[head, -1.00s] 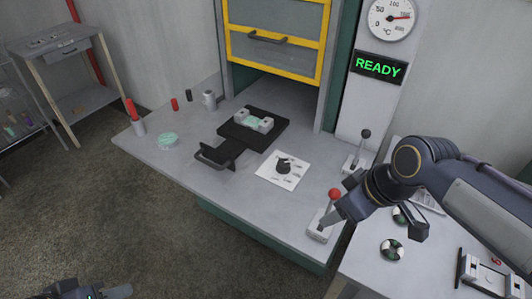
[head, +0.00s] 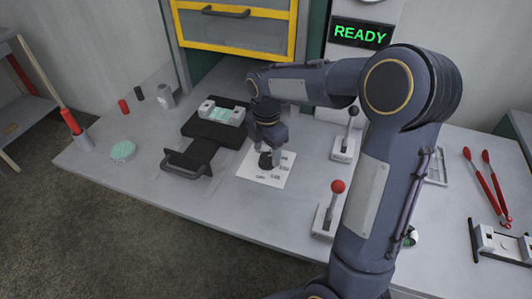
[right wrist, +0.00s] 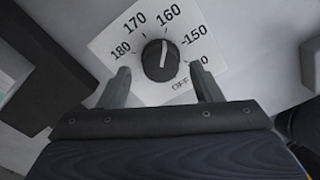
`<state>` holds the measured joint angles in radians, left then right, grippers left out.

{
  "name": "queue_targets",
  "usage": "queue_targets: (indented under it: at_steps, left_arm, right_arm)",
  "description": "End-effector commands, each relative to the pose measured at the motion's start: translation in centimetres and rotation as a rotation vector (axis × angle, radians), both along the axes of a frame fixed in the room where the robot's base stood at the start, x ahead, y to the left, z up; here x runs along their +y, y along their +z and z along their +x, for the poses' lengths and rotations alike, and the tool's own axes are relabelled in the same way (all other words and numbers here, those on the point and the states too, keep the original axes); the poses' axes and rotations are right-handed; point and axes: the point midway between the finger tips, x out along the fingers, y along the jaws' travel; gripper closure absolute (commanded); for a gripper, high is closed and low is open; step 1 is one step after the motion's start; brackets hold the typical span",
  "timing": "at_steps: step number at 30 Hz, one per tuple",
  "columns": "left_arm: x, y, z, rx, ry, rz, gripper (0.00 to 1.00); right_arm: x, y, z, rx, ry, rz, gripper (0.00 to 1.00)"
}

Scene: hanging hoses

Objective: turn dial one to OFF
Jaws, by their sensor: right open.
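The dial (head: 266,160) is a black knob on a white plate (head: 277,179) on the grey bench. In the right wrist view the knob (right wrist: 160,60) has a white mark pointing up, towards the 160 label. Its plate also carries 180, 170, 150 and OFF, with OFF at the lower right of the knob. My right gripper (head: 266,146) is above the dial and hides part of it. In the right wrist view its two fingers (right wrist: 162,86) are apart, on either side of the knob and not touching it. My left gripper is out of view.
A red-knobbed lever (head: 329,208) and a black-knobbed lever (head: 346,140) stand right of the dial. A black press plate with a handle (head: 187,167) lies to its left. A yellow-framed door (head: 235,32) is behind, beside a READY display (head: 361,33).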

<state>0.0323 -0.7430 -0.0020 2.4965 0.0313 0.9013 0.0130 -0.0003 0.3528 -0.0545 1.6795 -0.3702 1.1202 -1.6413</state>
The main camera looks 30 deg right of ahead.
Motion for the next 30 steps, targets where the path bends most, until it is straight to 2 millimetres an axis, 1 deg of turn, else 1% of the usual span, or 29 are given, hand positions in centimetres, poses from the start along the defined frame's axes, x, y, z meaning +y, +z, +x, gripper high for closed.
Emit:
queue_targets:
  at_steps: [1,4,13,14,21,24,30]
  left_arm:
    - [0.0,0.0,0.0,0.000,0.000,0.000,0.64]
    - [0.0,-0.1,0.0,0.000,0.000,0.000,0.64]
    - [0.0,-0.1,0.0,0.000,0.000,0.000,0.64]
    - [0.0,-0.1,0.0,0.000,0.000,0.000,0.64]
    - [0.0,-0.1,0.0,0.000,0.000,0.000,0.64]
    - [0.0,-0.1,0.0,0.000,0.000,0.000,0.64]
    - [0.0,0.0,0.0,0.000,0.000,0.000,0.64]
  right_arm:
    - [0.0,-0.6,-0.1,0.003,0.000,-0.001,0.41]
    - [0.0,-1.3,0.0,0.001,-0.001,0.000,0.41]
    - [0.0,-1.6,0.0,-0.001,-0.002,0.001,0.41]
    - [0.0,-1.6,0.0,-0.001,-0.002,0.001,0.44]
    - [0.0,-1.6,0.0,-0.001,-0.002,0.001,0.75]
    - [0.0,-1.6,0.0,-0.001,-0.002,0.001,0.86]
    - [0.0,-1.5,0.0,-0.001,-0.017,0.001,0.86]
